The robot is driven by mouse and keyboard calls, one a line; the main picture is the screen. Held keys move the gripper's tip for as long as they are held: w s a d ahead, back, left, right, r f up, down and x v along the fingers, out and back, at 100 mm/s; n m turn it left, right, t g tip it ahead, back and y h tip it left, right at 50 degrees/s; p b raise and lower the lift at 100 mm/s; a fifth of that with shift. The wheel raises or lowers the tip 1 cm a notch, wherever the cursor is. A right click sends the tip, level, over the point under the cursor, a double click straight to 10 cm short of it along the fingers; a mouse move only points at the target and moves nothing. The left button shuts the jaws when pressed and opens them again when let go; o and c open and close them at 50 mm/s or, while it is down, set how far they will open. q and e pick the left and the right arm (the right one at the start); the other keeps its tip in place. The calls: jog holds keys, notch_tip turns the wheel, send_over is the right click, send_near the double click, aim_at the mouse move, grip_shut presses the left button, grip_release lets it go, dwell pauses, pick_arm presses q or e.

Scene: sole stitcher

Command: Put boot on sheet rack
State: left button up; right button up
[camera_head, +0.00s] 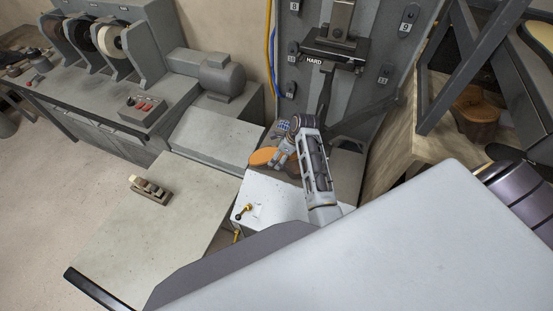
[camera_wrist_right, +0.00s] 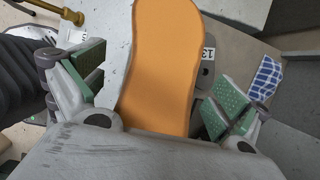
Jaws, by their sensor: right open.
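An orange boot sole (camera_head: 263,156) shows beside my right gripper (camera_head: 283,154), over the stitcher's white-grey housing (camera_head: 270,200). In the right wrist view the orange sole (camera_wrist_right: 160,65) extends between the two green-padded fingers of the right gripper (camera_wrist_right: 155,88). The fingers are spread, with gaps on both sides of the sole. A brown part (camera_head: 293,168), perhaps the boot's upper, is partly hidden behind the gripper. I cannot tell the sheet rack for sure; a dark metal frame with wooden boards (camera_head: 405,140) stands at the right. My left gripper is out of view.
A grey machine column (camera_head: 350,120) with numbered tags rises behind my right gripper. A grey bench (camera_head: 150,230) is mostly clear at left, with a small switch block (camera_head: 150,190). A brown object (camera_head: 476,105) stands among the right-hand boards.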

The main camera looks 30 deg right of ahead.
jog(key=shift+s+r, duration=0.1)
jog(key=shift+s, duration=0.05)
jog(key=c, duration=1.7)
